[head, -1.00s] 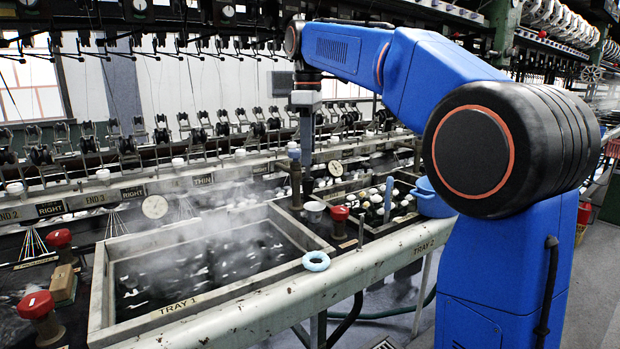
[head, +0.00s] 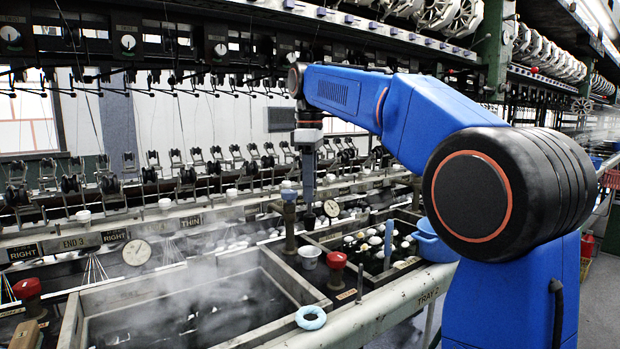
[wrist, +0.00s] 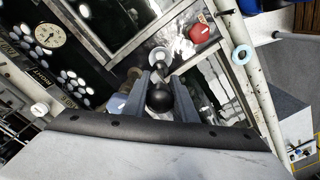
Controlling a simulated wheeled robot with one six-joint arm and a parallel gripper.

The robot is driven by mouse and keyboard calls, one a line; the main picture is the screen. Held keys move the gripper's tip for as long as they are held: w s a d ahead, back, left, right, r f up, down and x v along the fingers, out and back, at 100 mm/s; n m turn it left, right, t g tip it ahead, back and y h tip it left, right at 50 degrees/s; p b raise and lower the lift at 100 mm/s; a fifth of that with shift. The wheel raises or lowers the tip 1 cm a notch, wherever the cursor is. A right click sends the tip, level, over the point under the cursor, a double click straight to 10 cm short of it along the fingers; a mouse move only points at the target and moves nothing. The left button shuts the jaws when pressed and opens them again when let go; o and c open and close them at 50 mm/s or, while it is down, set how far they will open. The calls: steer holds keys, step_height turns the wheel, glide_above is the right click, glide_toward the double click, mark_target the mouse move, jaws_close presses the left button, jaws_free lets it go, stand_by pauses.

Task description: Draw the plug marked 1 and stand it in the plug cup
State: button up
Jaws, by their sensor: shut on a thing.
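My gripper (wrist: 158,88) is shut on a black ball-headed thing (wrist: 160,97), seen between the two grey fingers in the wrist view. No mark 1 can be read on it, and its lower part is hidden. In the head view my gripper (head: 309,200) points down near the divide between the two basins, with a dark shape under its tip. A small pale cup (head: 309,257), which may be the plug cup, stands on the ledge just in front of the gripper.
A red-topped knob (head: 337,261) stands right of the cup. A brown post (head: 289,222) rises close left of the gripper. A pale blue ring (head: 311,318) lies on the front rim. Steaming tray 1 (head: 76,312) is left; a blue tub (head: 430,240) hangs right.

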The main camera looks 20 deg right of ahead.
mark_target(310, 215)
steer(key=shift+f, duration=2.6)
steer(key=shift+f, duration=2.3)
stand_by(0.8)
steer(key=o, duration=1)
steer(key=shift+c, duration=0.2)
step_height(310, 215, up, 17)
steer(key=shift+r, duration=0.2)
